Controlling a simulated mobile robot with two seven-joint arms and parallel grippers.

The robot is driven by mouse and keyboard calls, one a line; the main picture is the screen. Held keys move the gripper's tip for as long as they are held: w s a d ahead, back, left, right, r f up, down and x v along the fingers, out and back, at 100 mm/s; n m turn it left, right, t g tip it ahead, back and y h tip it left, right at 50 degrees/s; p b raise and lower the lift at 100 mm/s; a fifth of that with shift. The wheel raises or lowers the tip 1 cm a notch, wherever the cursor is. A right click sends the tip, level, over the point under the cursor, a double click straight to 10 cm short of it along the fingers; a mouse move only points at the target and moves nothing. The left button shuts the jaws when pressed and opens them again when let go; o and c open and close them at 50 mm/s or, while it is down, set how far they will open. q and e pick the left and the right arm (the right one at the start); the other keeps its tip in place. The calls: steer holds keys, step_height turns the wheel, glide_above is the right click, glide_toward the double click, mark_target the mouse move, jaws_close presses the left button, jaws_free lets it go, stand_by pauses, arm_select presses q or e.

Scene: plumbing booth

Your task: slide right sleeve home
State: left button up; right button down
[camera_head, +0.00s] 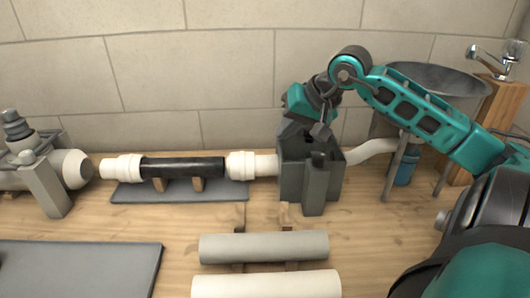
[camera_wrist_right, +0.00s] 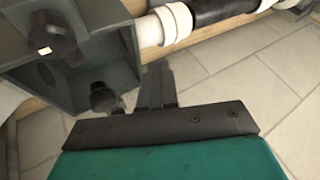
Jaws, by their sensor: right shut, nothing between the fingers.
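The right sleeve (camera_head: 241,165) is a white collar at the right end of the black pipe section (camera_head: 184,167). A white pipe (camera_head: 266,165) runs from it into the dark grey clamp block (camera_head: 292,180). In the right wrist view, the sleeve (camera_wrist_right: 176,21) and the black section (camera_wrist_right: 218,10) show at the top. A left white sleeve (camera_head: 124,167) sits at the black section's other end. My right gripper (camera_head: 320,130) is above the clamp block, right of the right sleeve and apart from it. Its fingers (camera_wrist_right: 157,82) are shut and empty. My left gripper is out of view.
Wooden supports on a grey mat (camera_head: 221,195) hold the black section. A grey pipe (camera_head: 264,246) and a white pipe (camera_head: 266,285) lie in front. A grey vise (camera_head: 48,190) stands at left. A metal basin (camera_head: 430,82) and blue bottle (camera_head: 405,166) are at right.

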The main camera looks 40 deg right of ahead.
glide_toward(243, 166)
steer(key=w+d+f, duration=0.1)
steer(key=d+f, duration=0.1)
steer(key=w+d+f, duration=0.1)
steer(key=shift+w+d, duration=0.3)
steer(key=shift+d, duration=0.1)
steer(key=shift+w+f, duration=0.3)
steer(key=shift+f, duration=0.1)
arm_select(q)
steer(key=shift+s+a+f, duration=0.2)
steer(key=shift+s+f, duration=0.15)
arm_select(e)
steer(key=shift+f, duration=0.1)
steer(key=shift+w+a, duration=0.1)
